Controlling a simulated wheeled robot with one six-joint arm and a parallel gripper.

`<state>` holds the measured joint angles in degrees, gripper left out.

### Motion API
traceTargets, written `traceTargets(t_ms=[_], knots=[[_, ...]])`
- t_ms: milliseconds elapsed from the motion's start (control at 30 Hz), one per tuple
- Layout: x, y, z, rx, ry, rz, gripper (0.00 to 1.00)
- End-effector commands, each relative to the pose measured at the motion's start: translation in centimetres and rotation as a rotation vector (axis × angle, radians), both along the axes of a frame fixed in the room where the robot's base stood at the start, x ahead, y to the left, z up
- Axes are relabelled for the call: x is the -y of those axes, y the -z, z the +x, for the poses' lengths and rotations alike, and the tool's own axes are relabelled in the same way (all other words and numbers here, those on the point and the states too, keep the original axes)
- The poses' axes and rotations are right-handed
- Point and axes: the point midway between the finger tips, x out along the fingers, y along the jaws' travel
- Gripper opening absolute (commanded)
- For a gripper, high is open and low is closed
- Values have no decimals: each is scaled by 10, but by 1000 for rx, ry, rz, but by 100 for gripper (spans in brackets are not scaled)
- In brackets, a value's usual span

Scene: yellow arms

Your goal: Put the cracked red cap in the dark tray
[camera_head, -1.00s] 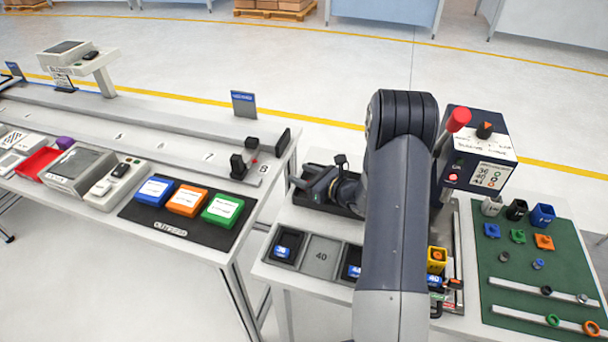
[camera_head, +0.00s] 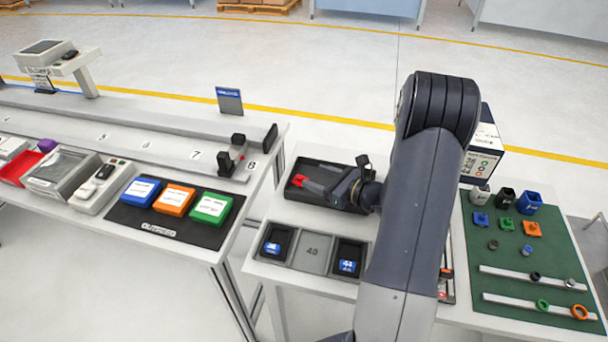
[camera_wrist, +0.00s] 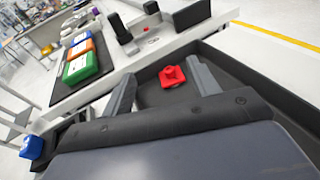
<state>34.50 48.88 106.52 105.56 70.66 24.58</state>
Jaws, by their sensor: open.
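The red cap (camera_head: 298,180) lies in the dark tray (camera_head: 305,202), near the tray's left end. In the wrist view the red cap (camera_wrist: 172,77) sits on the tray floor, just beyond and between my two spread fingers. No crack can be made out at this size. My gripper (camera_head: 311,178) is open and low inside the tray, with clear gaps beside the cap. The wrist view also shows the dark tray (camera_wrist: 242,76) and my gripper (camera_wrist: 164,88).
A green mat (camera_head: 510,262) with small parts lies to the right. A conveyor rail (camera_head: 150,148) and coloured blocks (camera_head: 174,198) are on the left table.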

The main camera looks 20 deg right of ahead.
Motion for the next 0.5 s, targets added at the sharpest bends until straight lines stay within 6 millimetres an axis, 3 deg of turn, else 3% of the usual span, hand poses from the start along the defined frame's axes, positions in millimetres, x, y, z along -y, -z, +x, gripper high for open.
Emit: traceTargets(t_ms=[200,500], knots=[[12,-5,-18,1,1,0,57],[14,-6,-21,2,-1,0,57]])
